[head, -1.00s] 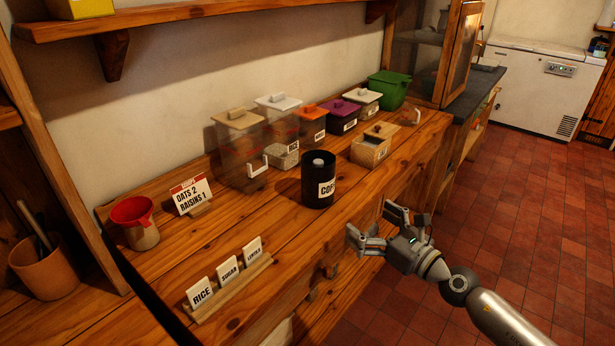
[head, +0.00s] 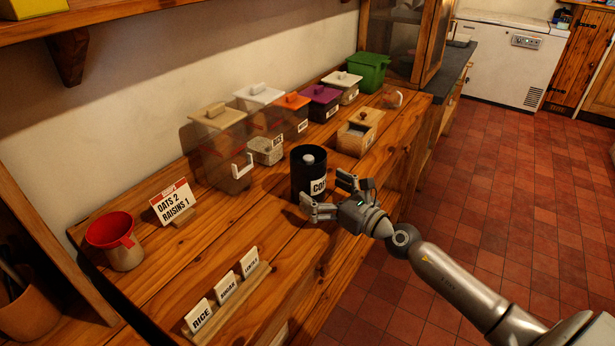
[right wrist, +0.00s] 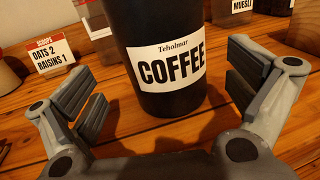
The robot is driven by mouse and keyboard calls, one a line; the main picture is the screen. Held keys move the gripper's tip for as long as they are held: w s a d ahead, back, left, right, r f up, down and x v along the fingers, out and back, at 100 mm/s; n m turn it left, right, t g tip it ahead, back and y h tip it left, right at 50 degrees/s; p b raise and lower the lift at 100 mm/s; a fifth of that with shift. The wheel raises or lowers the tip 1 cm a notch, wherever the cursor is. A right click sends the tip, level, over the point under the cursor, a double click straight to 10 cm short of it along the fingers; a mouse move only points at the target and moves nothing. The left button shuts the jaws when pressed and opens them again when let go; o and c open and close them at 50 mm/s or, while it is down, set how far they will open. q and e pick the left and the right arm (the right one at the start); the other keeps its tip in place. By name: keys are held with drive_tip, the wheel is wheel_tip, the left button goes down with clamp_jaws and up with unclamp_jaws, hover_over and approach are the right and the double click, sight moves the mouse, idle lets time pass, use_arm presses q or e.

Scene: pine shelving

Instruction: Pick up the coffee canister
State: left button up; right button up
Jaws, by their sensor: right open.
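The coffee canister (head: 308,172) is a black cylinder with a light knob on top and a white COFFEE label. It stands upright on the wooden counter. In the right wrist view the canister (right wrist: 160,90) rises between and just beyond my open fingers. My right gripper (head: 325,196) is open and empty at the front right side of the canister, its fingers pointing toward it. In the right wrist view my right gripper (right wrist: 157,95) has a finger on each side, with gaps to the canister. My left gripper is not in view.
Lidded bins, including a tall clear one (head: 217,150) and a green one (head: 371,70), line the wall behind. A small wooden box (head: 360,132) stands right of the canister.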

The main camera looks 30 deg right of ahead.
drive_tip(key=shift+w+r, duration=0.1)
drive_tip(key=shift+w, duration=0.15)
drive_tip(key=shift+w+a+r, duration=0.1)
drive_tip(key=shift+w+r, duration=0.05)
drive_tip(key=shift+w, duration=0.15)
drive_tip(key=p+x, duration=0.1)
drive_tip(key=x, duration=0.2)
drive_tip(key=shift+w+r, duration=0.15)
drive_tip(key=shift+r, duration=0.05)
drive_tip(key=shift+w+a, duration=0.1)
drive_tip(key=shift+w, duration=0.5)
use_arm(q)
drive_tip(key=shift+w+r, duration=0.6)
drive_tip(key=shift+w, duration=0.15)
use_arm(e)
drive_tip(key=shift+c, duration=0.9)
drive_tip(key=c, duration=1.2)
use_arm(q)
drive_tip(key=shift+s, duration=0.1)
use_arm(e)
drive_tip(key=shift+r, duration=0.1)
drive_tip(key=shift+c, duration=0.8)
